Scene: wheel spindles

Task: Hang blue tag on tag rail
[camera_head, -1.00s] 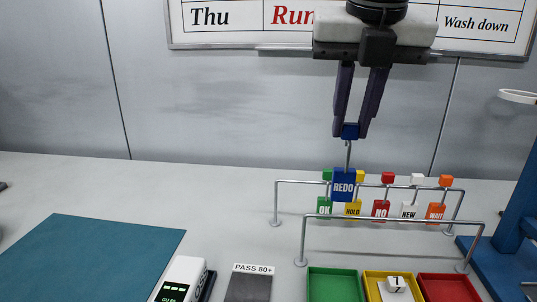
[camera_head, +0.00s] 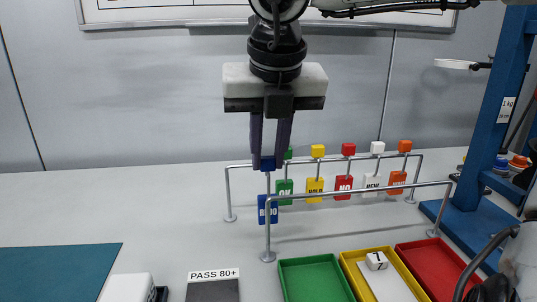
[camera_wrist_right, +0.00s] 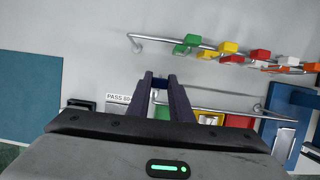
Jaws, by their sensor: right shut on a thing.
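My right gripper (camera_head: 268,160) is shut on the blue cube top of the blue REDO tag (camera_head: 268,212). The tag hangs below the fingers and, in the head view, overlaps the left end of the front rail (camera_head: 360,190); whether they touch I cannot tell. This front rail holds no tags. The back rail (camera_head: 240,166) carries a row of tags: green OK (camera_head: 285,190), yellow HOLD, red NO (camera_head: 343,187), white NEW and orange WAIT (camera_head: 397,182). In the right wrist view the fingers (camera_wrist_right: 162,82) hide most of the blue tag. My left gripper is not in view.
A blue frame (camera_head: 487,140) stands at right. A teal mat (camera_head: 55,275) lies at left, with clear table behind it.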

